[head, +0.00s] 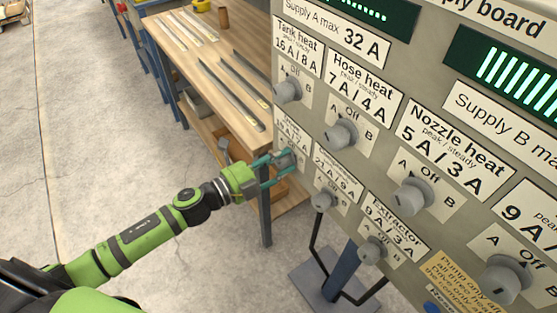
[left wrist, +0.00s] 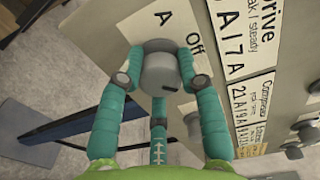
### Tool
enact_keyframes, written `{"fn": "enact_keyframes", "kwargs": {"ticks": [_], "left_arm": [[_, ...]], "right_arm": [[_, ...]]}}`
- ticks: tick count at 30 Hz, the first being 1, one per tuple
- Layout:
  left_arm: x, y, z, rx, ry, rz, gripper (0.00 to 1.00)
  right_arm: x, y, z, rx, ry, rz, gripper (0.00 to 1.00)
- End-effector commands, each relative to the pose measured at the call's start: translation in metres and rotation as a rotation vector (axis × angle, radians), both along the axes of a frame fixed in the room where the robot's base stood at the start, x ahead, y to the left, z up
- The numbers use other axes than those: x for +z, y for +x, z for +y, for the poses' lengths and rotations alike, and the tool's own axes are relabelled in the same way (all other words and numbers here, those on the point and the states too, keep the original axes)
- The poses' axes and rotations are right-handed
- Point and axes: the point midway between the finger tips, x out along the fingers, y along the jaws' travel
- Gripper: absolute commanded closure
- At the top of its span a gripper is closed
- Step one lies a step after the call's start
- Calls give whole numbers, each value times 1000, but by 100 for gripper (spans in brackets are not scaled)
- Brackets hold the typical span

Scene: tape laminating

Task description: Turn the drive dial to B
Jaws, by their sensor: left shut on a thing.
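The drive dial (left wrist: 158,72) is a grey round knob on the supply board. It shows in the left wrist view between the fingers of my left gripper (left wrist: 157,84), below a label reading Drive (left wrist: 262,22). The teal fingers are closed around the knob and touch its sides. The marks A and Off show beside the knob; the B mark is hidden. A small dark mark shows on the knob's rim, but I cannot tell which letter the dial points to. In the head view my left gripper (head: 276,167) reaches the board's lower left dial. My right gripper is not in view.
The beige board carries several other dials, among them tank heat (head: 287,91), hose heat (head: 341,134), nozzle heat (head: 413,196) and extractor (head: 373,249). The compressor dial (head: 325,199) is close to my left gripper. A wooden workbench (head: 180,62) with strips stands behind.

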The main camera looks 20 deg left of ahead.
Motion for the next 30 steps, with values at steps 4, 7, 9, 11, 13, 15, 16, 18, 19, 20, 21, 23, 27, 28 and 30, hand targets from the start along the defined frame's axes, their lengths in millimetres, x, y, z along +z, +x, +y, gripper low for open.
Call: {"fn": "enact_keyframes", "kwargs": {"ticks": [4, 7, 9, 11, 13, 15, 16, 18, 19, 20, 21, 23, 27, 28, 30], "left_arm": [[1, -1, -2, -7, -4, -1, 40], [0, -1, -2, -5, -3, 0, 40], [0, -1, -1, -4, -2, 1, 40], [0, -1, -1, -3, -2, 1, 40], [0, -1, 0, -3, -2, 1, 40], [-1, -3, 1, -2, -2, 3, 40], [-1, -5, 3, -2, -2, 4, 40], [-2, -10, 8, 0, -2, 5, 40], [-2, -14, 10, -1, -1, 6, 40], [-1, -17, 13, -1, -1, 5, 40], [-2, -23, 17, -2, 0, 5, 40], [-1, -31, 23, -1, -1, 6, 40], [0, -51, 39, -3, -1, 6, 40], [-1, -55, 42, -2, -1, 7, 40], [0, -64, 49, -2, -2, 5, 40]], "right_arm": [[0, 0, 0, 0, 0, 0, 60], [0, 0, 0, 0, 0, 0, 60], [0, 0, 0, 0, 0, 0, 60], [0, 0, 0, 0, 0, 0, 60], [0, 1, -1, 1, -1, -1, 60], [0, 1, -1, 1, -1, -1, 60], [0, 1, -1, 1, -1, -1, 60], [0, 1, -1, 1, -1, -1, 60], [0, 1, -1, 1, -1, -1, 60], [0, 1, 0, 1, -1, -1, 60], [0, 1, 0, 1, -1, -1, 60], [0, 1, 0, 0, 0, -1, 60], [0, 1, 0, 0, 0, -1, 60], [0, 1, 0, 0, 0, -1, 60], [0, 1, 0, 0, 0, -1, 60]]}}
